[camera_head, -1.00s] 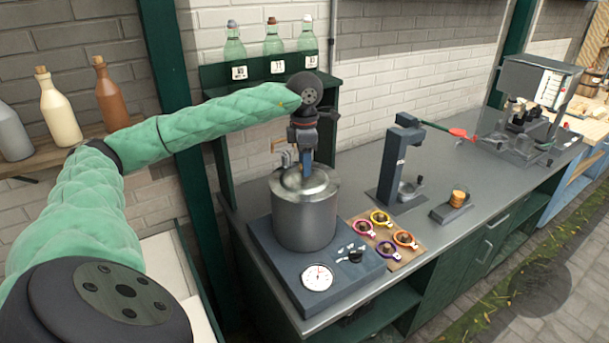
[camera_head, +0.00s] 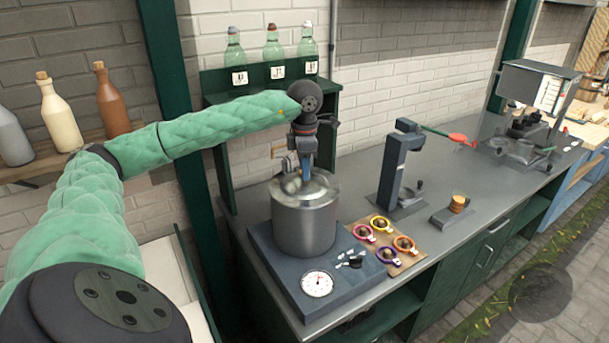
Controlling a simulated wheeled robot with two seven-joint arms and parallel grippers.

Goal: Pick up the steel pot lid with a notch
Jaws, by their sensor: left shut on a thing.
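The steel pot lid (camera_head: 318,187) sits on top of the steel pot (camera_head: 304,222), which stands on a dark blue-grey hotplate unit with a round dial. My left gripper (camera_head: 305,177) points down at the middle of the lid and is shut on it, most likely at its handle, which the fingers hide. The lid looks level and at the pot's rim; I cannot tell whether there is a gap under it. The notch cannot be made out. My right gripper is not in view.
A wooden board with several colored rings (camera_head: 403,244) lies right of the hotplate. A dark press with a red-handled lever (camera_head: 391,170) stands behind it. Bottles (camera_head: 273,46) stand on the green shelf behind my left arm.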

